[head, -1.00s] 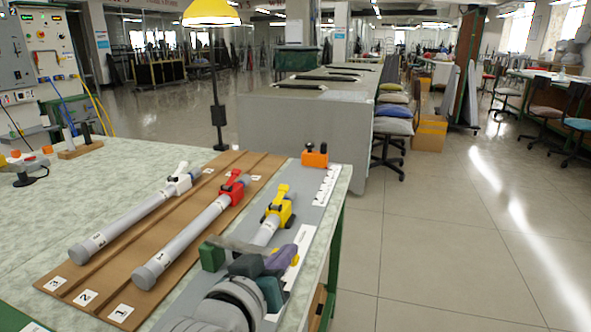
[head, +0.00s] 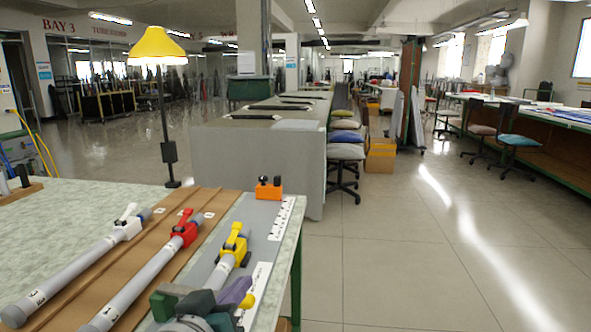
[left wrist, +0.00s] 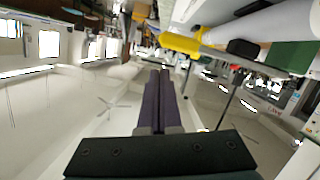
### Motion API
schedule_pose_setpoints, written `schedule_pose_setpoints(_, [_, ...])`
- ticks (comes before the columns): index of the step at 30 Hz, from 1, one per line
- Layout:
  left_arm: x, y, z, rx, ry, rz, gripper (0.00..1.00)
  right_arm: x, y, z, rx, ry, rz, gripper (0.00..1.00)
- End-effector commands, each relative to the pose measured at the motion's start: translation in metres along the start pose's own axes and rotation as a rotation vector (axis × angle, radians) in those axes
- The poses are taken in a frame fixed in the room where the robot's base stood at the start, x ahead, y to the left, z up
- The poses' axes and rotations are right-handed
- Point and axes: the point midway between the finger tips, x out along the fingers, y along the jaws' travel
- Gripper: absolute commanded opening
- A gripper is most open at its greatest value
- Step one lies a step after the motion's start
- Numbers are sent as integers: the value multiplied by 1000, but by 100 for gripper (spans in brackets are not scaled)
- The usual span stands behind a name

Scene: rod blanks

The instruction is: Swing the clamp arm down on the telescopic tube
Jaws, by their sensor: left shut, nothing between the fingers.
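A grey telescopic tube (head: 221,272) lies on a grey fixture plate (head: 259,222), with a yellow clamp (head: 233,246) around its far part. The clamp's yellow arm stands up at a tilt. In the left wrist view the yellow clamp (left wrist: 184,43) shows at the top, beside the pale tube (left wrist: 270,24). My left gripper (head: 238,290) is just to the near right of the clamp, apart from it as far as I can tell. Its dark purple fingers (left wrist: 160,90) are together and empty. The gripper hides the tube's near end. My right gripper is out of view.
Two more tubes, with a red clamp (head: 184,230) and a white clamp (head: 128,224), lie on a brown board (head: 165,238) to the left. An orange block (head: 268,189) with black knobs stands at the plate's far end. Floor is open right of the table.

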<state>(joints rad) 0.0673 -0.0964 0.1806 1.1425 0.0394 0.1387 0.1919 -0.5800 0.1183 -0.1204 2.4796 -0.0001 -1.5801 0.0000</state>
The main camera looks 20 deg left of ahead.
Motion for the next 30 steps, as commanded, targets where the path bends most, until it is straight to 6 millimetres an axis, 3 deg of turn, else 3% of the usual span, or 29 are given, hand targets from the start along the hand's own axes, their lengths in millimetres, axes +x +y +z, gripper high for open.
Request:
schedule_pose_setpoints(1, [-5,7,-20,-1,5,1,0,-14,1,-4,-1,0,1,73])
schedule_pose_setpoints(3, [-9,13,-38,0,10,2,0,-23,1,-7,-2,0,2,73])
schedule_pose_setpoints(16, [-31,44,-132,1,23,5,0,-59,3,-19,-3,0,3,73])
schedule_pose_setpoints(22, [-37,52,-155,2,23,5,0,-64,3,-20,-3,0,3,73])
schedule_pose_setpoints(30, [-39,54,-161,3,22,5,0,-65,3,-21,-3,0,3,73])
